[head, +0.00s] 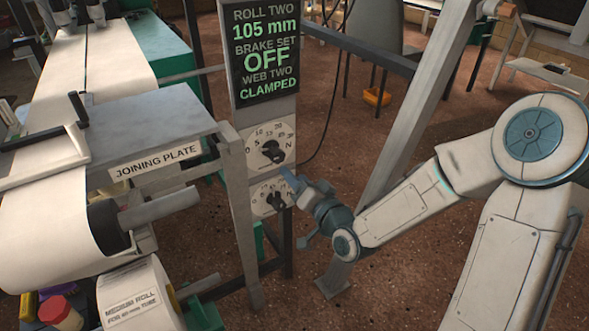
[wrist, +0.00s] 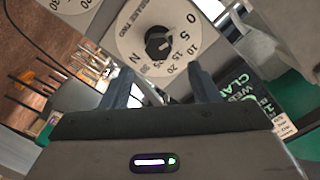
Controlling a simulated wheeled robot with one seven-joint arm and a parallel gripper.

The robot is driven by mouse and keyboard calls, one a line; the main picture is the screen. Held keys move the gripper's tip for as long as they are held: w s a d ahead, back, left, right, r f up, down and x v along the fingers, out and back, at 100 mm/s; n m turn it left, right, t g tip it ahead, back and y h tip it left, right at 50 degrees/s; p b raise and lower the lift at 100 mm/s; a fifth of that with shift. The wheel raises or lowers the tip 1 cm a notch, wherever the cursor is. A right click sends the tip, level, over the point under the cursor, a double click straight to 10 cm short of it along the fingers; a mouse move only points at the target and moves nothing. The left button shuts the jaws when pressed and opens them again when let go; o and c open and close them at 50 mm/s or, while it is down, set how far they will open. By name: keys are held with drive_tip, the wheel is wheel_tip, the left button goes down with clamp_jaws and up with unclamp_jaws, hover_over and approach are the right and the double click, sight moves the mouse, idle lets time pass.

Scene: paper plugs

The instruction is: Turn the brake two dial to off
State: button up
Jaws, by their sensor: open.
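The brake two dial (head: 270,146) is a pale plate with a black knob and printed numbers, just below the display on the grey post. In the wrist view the dial (wrist: 158,43), labelled BRAKE TWO, lies beyond the fingertips, its knob roughly between their lines. I cannot tell exactly where its pointer stands. The display (head: 265,52) reads "BRAKE SET OFF", "ROLL TWO 105 mm" and "WEB TWO CLAMPED". My gripper (head: 294,181) is open and empty, close to the post near the lower right of this dial. In the wrist view my gripper (wrist: 161,78) appears apart from the knob.
A second, similar dial (head: 271,197) sits directly below, partly behind my gripper. The joining plate (head: 155,158) and paper rolls (head: 137,300) stand at left. A slanted grey beam (head: 420,105) rises behind my arm. A black cable hangs beside the post.

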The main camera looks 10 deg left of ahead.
drive_tip(key=v, duration=0.2)
drive_tip(key=shift+s+d, duration=0.2)
drive_tip(key=shift+d, duration=0.15)
